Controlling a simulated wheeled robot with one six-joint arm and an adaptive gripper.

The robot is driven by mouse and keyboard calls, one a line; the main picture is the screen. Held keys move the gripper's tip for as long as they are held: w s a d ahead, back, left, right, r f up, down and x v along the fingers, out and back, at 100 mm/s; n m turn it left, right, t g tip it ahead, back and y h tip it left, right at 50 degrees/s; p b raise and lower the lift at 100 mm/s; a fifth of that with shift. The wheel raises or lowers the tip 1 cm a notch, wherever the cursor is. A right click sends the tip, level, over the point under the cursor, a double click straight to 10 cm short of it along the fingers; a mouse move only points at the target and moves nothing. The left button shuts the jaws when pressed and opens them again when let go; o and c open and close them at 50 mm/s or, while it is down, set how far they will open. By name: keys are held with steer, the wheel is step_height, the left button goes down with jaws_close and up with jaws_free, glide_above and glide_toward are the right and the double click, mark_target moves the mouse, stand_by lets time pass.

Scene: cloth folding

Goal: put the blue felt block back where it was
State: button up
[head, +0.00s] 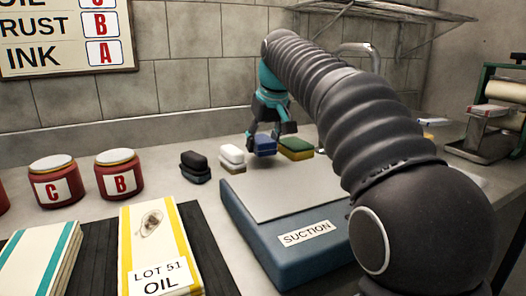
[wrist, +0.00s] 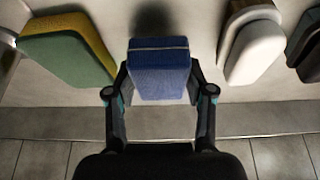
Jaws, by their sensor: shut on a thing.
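The blue felt block (head: 264,147) is in the row of blocks at the back of the counter, between the white block and the green-and-yellow block. In the wrist view the blue block (wrist: 160,80) sits upright between the two fingers of my gripper (wrist: 159,82), which is shut on its sides. In the head view my gripper (head: 270,138) reaches down onto it from above. A dark shadow lies beside the block in the wrist view. I cannot tell whether its underside touches the counter.
The green-and-yellow block (head: 296,148), white block (head: 232,158) and black block (head: 195,166) flank it, with gaps between. The suction table (head: 290,242) stands in front. Red tins (head: 119,178) and a yellow-edged lot 51 stack (head: 158,240) are left. The tiled wall (head: 190,85) is close behind.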

steer(key=shift+f, duration=1.05)
steer(key=shift+f, duration=0.2)
steer(key=o, duration=1)
steer(key=shift+r, duration=0.1)
steer(key=shift+s+d+r, duration=0.1)
steer(key=shift+r, duration=0.5)
steer(key=p+v, duration=0.2)
steer(key=v, duration=0.9)
steer(key=shift+s, duration=0.1)
